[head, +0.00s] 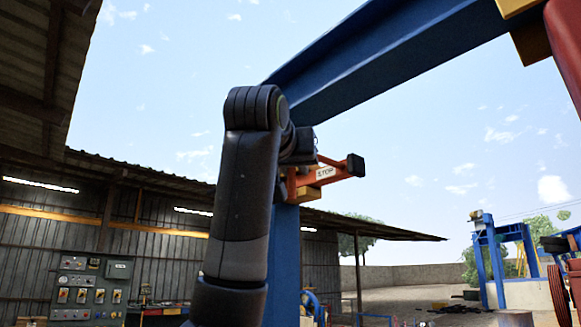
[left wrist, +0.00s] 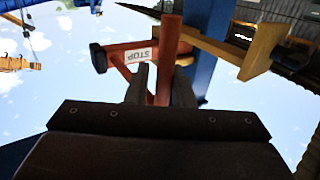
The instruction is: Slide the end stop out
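The end stop (head: 335,175) is an orange-red bracket with a white STOP label and a black buffer at its right end, high by the blue post in the head view. In the left wrist view the end stop (left wrist: 125,57) appears with its label upside down. My left gripper (head: 300,160) is at its left side, partly hidden by my own arm. In the left wrist view the two fingers of my left gripper (left wrist: 163,88) stand on either side of an upright orange bar of the end stop, apparently closed against it. My right gripper is out of view.
A blue post (head: 286,260) and a sloping blue beam (head: 390,50) stand close to the gripper. A yellow flanged piece (left wrist: 262,50) is beside the end stop. A control panel (head: 92,285) is at lower left. Open sky lies right of the end stop.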

